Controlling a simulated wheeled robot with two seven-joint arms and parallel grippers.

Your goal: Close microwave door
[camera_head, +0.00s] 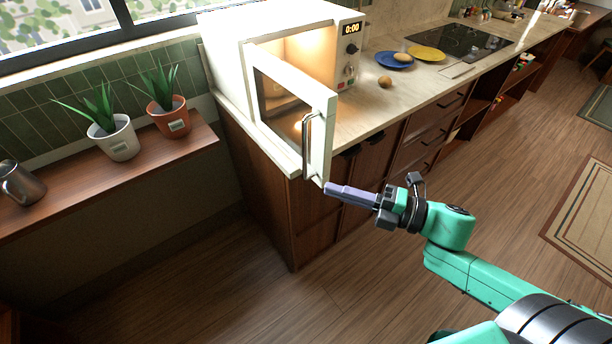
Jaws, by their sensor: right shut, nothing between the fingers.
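The white microwave (339,50) stands on the counter by the window wall, its inside lit. Its door (321,131) is open and swung out toward me past the counter's front edge, hinged at its left side. A metal handle (307,143) runs upright along the door's free edge. My right gripper (331,188) is shut and empty, its fingertips at the lower free corner of the door. I cannot tell whether they touch it. My left gripper is not in view.
The counter holds a blue plate (381,61), a yellow plate (427,54) and a round brown item (385,82) right of the microwave. Two potted plants (120,143) (177,124) and a metal jug (19,184) stand on the left shelf. The floor in front is clear.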

